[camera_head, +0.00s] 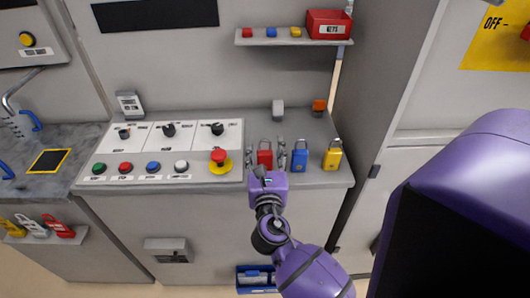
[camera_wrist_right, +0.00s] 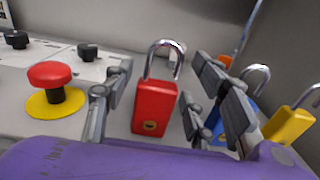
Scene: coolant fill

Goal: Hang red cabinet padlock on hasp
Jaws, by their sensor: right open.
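The red padlock (camera_head: 264,155) stands upright on the bench with its shackle up. It also shows in the right wrist view (camera_wrist_right: 153,107), with a keyhole low on its front. My right gripper (camera_head: 266,153) is open, with its fingers on either side of the red padlock. In the right wrist view, gaps show between the padlock and the fingers (camera_wrist_right: 165,100). A grey fitting (camera_head: 167,250) on the cabinet front may be the hasp; I cannot tell for sure. My left gripper is out of view.
A blue padlock (camera_head: 299,158) and a yellow padlock (camera_head: 332,155) stand right of the red one, the blue one close to a finger. A red emergency button (camera_head: 220,156) is on the left. A shelf (camera_head: 262,41) holds small coloured blocks and a red bin (camera_head: 328,24).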

